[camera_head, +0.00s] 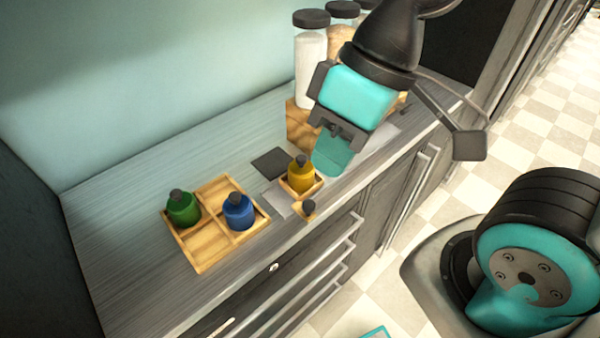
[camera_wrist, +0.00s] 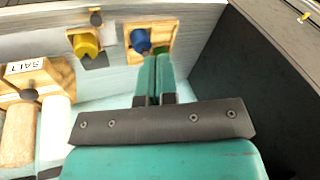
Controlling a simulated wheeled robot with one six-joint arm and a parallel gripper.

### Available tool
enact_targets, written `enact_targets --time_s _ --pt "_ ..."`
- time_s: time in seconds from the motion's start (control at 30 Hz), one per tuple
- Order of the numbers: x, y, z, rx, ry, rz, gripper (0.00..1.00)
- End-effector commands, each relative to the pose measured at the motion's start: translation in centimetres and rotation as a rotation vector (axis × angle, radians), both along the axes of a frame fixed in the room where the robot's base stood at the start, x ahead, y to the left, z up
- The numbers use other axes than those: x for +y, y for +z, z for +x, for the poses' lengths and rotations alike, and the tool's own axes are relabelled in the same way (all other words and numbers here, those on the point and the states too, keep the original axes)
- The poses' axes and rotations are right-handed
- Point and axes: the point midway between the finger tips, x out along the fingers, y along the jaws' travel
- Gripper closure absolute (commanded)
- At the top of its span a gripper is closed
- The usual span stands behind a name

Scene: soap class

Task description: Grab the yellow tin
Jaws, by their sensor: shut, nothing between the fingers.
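The yellow tin (camera_head: 301,178) with a dark cap stands upright in a small wooden tray (camera_head: 287,186) on the counter. In the wrist view the yellow tin (camera_wrist: 87,46) is at the upper left, left of the fingers. My gripper (camera_head: 328,162) hangs just right of the tin in the head view, apparently above the counter. In the wrist view my gripper (camera_wrist: 156,62) has its two teal fingers together with nothing between them. They point toward the blue and green tins and partly cover that area.
A divided wooden tray (camera_head: 211,250) holds a blue tin (camera_head: 239,216) and a green tin (camera_head: 183,211), left of the yellow one. Tall jars (camera_head: 310,60) and a box marked SALT (camera_wrist: 45,72) stand behind my gripper. A dark flat square (camera_head: 270,162) lies behind the tin.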

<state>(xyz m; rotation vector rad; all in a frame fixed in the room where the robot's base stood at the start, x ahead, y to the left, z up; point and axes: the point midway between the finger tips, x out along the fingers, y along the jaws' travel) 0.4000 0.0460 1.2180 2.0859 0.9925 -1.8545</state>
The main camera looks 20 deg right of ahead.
Motion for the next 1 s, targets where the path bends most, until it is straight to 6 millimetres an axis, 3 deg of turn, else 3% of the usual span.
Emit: enact_targets --time_s 0.2,0.23,0.33,0.43,0.6,0.8,1.0 --pt "0.0 0.0 0.0 0.0 0.0 0.0 1.0" --pt "0.0 0.0 0.0 0.0 0.0 0.0 0.95" --pt "0.0 0.0 0.5 0.012 -0.035 -0.007 0.72" --pt "-0.5 0.0 2.3 0.065 -0.185 -0.035 0.49" --pt "-1.5 -1.0 8.2 0.211 -0.715 -0.131 0.1" --pt "-3.0 -3.4 14.8 0.318 -1.387 -0.223 0.1" --pt "-4.0 -5.2 18.1 0.339 -1.779 -0.251 0.1"
